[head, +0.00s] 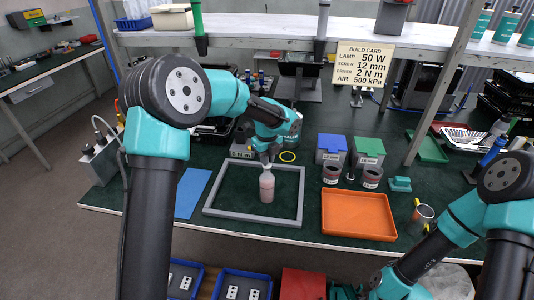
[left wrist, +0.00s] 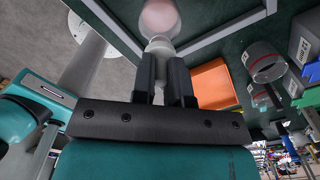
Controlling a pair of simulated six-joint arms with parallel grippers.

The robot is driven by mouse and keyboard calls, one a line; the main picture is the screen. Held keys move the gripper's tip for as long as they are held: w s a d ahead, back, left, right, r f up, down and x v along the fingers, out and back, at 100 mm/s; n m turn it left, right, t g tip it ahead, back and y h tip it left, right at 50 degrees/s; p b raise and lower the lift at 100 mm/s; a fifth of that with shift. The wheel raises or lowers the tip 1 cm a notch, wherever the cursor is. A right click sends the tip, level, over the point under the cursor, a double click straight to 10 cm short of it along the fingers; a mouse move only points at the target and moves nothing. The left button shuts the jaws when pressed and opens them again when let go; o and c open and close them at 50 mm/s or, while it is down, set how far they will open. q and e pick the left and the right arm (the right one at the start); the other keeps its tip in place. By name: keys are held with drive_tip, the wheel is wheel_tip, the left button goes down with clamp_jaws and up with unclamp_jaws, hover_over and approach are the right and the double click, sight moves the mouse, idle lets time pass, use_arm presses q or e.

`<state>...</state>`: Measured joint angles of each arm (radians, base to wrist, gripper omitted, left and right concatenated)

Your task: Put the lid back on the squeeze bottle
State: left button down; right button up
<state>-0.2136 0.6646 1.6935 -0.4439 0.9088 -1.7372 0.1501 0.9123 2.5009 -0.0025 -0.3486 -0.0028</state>
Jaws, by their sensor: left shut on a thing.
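The squeeze bottle (head: 267,188) is a translucent pinkish bottle standing upright inside a grey rectangular frame. In the left wrist view the bottle (left wrist: 160,17) shows at the top edge, partly cut off. My left gripper (head: 265,160) is right above the bottle, pointing down. In the left wrist view its dark fingers (left wrist: 163,75) are shut on a small whitish lid (left wrist: 160,43). The lid lines up with the bottle top; I cannot tell whether it touches or is seated. My right arm comes in at lower right, and its fingertips are out of view.
The grey frame (head: 245,225) lies around the bottle. An orange tray (head: 358,214) is to the right, with blue (head: 331,148) and green (head: 368,152) bins behind it. A blue sheet (head: 192,192) lies left. A shelf (head: 270,36) crosses the back.

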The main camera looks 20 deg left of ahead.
use_arm(q)
drive_tip(key=shift+f, duration=0.55)
drive_tip(key=shift+f, duration=0.2)
idle(1.6)
drive_tip(key=c, duration=0.6)
unclamp_jaws()
drive_tip(key=shift+r, duration=0.1)
drive_tip(key=shift+r, duration=3.45)
drive_tip(key=shift+c, duration=0.2)
clamp_jaws()
